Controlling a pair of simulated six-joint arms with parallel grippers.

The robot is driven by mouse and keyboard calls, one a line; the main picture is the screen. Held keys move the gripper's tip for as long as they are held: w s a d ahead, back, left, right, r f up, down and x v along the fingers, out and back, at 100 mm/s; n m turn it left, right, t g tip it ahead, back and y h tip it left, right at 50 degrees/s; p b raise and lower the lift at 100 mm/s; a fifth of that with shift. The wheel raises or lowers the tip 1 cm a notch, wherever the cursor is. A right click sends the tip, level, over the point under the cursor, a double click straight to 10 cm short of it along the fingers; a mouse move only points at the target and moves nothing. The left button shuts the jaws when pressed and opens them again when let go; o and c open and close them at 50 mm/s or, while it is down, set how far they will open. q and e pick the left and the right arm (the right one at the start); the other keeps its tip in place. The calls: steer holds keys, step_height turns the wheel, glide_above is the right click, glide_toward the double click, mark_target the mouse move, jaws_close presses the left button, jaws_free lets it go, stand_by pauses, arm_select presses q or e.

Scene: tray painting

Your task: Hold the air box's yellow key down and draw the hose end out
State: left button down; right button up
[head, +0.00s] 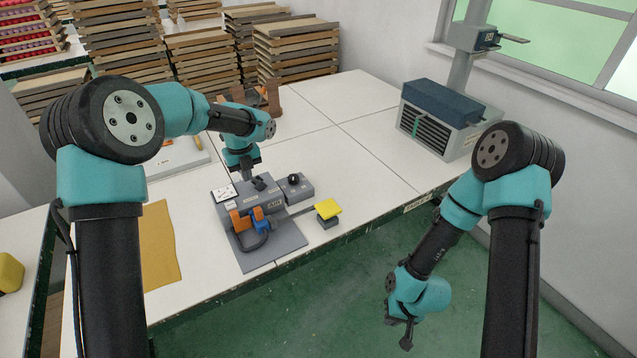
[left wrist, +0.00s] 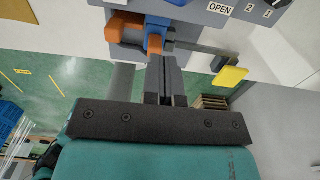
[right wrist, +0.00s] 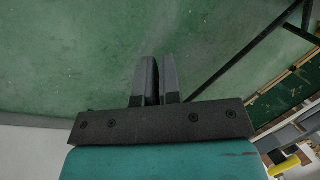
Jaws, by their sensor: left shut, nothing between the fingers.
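The grey air box (head: 232,207) stands on a grey plate (head: 279,245) near the table's front edge. Its yellow key (head: 328,210) sits on a bar out to the right, and also shows in the left wrist view (left wrist: 230,76). A blue fitting (head: 258,214) sits between orange parts (head: 240,221) on the box's front, with the black hose (head: 257,244) looping below. I cannot tell the hose end apart. My left gripper (head: 259,183) is shut and empty over the box's top. My right gripper (head: 406,337) hangs beyond the table's front edge, apart from everything, its fingers together.
A small grey block with a black knob (head: 294,185) adjoins the box's right. A mustard cloth (head: 159,246) lies to the left. A grey louvred unit (head: 438,121) stands at the back right, and stacked wooden trays (head: 296,50) at the back. The table's middle is clear.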

steer(key=w+a+r+n, duration=0.1)
steer(key=w, duration=0.2)
steer(key=w+a+r+g, duration=0.1)
steer(key=w, duration=0.1)
steer(key=w+a+r+n+g, duration=0.1)
steer(key=w, duration=0.2)
steer(key=shift+w+a+n, duration=0.2)
steer(key=shift+w+n, duration=0.1)
steer(key=shift+w, duration=0.05)
jaws_close()
step_height(320, 180, up, 21)
steer(key=n+t+h, duration=0.2)
steer(key=n+h, duration=0.2)
steer(key=n, duration=0.1)
glide_above(328, 207)
steer(key=shift+f, duration=0.1)
steer(key=shift+s+f, duration=0.1)
steer(key=shift+f, duration=5.1)
arm_select(q)
steer(key=shift+f, duration=4.9)
steer(key=shift+s, duration=0.1)
